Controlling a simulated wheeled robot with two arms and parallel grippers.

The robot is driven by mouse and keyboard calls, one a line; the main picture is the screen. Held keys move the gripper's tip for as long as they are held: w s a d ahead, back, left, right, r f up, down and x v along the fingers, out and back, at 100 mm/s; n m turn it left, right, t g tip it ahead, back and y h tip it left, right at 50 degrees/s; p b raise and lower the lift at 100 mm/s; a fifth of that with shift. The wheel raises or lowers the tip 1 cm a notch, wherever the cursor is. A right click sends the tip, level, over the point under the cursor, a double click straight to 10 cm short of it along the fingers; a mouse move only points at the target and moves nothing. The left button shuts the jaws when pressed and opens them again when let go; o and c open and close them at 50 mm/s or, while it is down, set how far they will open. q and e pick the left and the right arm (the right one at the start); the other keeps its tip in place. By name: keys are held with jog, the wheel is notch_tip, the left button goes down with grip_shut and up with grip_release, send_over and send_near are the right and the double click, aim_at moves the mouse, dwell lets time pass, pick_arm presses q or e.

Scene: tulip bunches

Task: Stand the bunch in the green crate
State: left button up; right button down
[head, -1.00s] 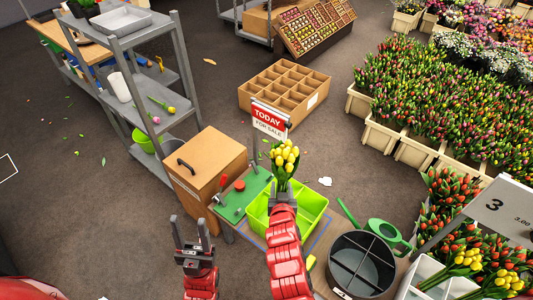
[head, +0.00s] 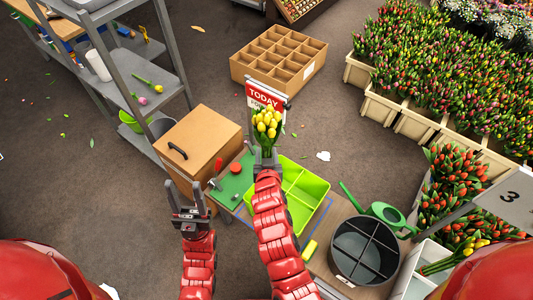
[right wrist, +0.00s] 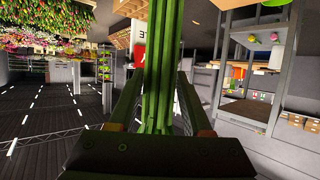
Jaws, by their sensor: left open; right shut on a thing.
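The bunch of yellow tulips (head: 267,122) is upright in my right gripper (head: 266,160), which is shut on its green stems. The right wrist view shows the stems (right wrist: 160,75) between the two fingers. The bright green crate (head: 316,184) with dividers stands on the table, partly hidden by my right arm. My left gripper (head: 186,196) is open and empty, in front of the brown box and left of the crate.
A brown box with a handle (head: 202,140) and a green board with red-handled tools (head: 236,184) stand left of the crate. A red sign (head: 264,94) rises behind the bunch. A green watering can (head: 384,217) and a dark divided round bin (head: 365,250) are on the right.

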notch_tip(320, 180, down, 21)
jog(key=b, duration=1.9)
jog(key=shift+r+b, duration=0.15)
jog(key=shift+b, duration=0.15)
jog(key=shift+f+b, duration=0.65)
jog(key=shift+b, duration=0.05)
grip_release()
jog(key=shift+s+r, duration=0.1)
jog(key=p+v, duration=0.1)
jog(key=v, duration=1.6)
jog(key=shift+s, duration=0.2)
